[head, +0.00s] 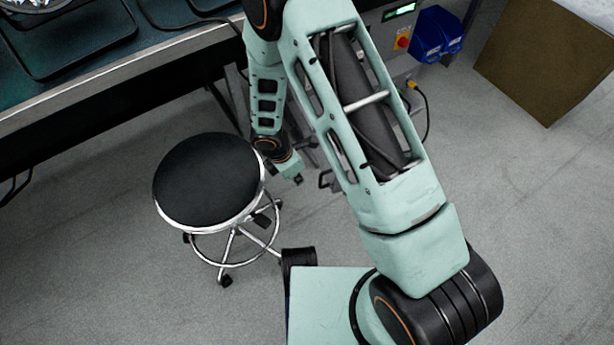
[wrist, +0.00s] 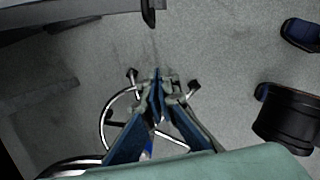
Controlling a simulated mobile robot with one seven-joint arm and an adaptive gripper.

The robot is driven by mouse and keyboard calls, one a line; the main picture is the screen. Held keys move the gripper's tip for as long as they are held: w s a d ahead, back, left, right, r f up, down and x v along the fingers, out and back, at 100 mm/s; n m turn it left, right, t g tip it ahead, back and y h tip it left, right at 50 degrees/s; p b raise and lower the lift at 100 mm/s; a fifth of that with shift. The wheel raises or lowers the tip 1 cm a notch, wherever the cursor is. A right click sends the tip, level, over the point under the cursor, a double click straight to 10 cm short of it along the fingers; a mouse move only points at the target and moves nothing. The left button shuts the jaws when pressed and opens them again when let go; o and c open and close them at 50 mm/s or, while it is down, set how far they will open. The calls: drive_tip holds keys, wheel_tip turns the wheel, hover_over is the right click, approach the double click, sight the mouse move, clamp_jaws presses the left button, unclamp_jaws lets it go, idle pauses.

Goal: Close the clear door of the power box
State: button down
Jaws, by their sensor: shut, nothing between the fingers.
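My gripper (wrist: 158,78) is shut and empty in the wrist view, its fingers meeting above the floor and the stool's base. In the head view my arm reaches up across the middle and bends back down beside the stool, and I cannot clearly make out the fingertips there. I cannot tell whether this is the power box, and no clear door can be made out.
A round black stool (head: 208,180) with chrome legs stands left of my arm. A workbench (head: 120,78) runs along the upper left. A brown box (head: 548,60) stands at the upper right. The grey floor (head: 530,220) at the right is clear.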

drive_tip(key=w+d+f+b, duration=0.3)
drive_tip(key=d+f, duration=0.2)
drive_tip(key=f, duration=0.3)
drive_tip(key=shift+w+f+b, duration=0.3)
drive_tip(key=shift+w+b, duration=0.05)
drive_tip(key=shift+d, duration=0.15)
